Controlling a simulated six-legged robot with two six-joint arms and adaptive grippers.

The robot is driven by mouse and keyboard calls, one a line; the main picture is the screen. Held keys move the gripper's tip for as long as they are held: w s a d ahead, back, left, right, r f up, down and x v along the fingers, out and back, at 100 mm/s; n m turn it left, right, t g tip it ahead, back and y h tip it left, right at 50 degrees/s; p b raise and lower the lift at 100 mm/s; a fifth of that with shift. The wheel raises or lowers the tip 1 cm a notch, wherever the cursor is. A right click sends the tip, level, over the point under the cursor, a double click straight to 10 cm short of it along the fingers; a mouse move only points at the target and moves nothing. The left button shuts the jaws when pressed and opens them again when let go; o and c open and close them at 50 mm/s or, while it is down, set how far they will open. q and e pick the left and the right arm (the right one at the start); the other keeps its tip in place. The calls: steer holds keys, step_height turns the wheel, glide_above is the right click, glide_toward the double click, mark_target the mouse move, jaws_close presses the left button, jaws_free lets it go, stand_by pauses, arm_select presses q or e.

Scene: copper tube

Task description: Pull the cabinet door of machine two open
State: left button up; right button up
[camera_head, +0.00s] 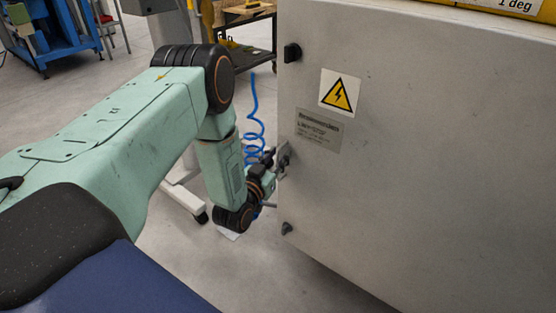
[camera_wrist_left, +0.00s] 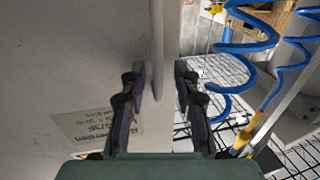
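The grey metal cabinet door (camera_head: 430,150) fills the right of the head view, with a yellow warning sign and a label plate on it. Its face also shows on the left of the wrist view (camera_wrist_left: 70,60). My left gripper (camera_head: 281,161) is at the door's left edge, beside the label plate. In the left wrist view its two fingers (camera_wrist_left: 160,72) are apart, one on each side of a thin grey upright piece (camera_wrist_left: 157,35). I cannot tell whether this piece is the handle or the door's edge, or whether the fingers touch it. My right gripper is not in view.
Black latch knobs (camera_head: 292,52) stick out near the door's left edge, above and below the gripper. A coiled blue hose (camera_head: 252,125) hangs behind my left arm. A blue cart (camera_head: 55,35) stands far left. The floor in front of the door is clear.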

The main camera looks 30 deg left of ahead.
arm_select(q)
steer(key=shift+w+d+r, duration=0.1)
steer(key=shift+w+d, duration=0.05)
steer(key=shift+c, duration=0.3)
jaws_close()
stand_by(0.6)
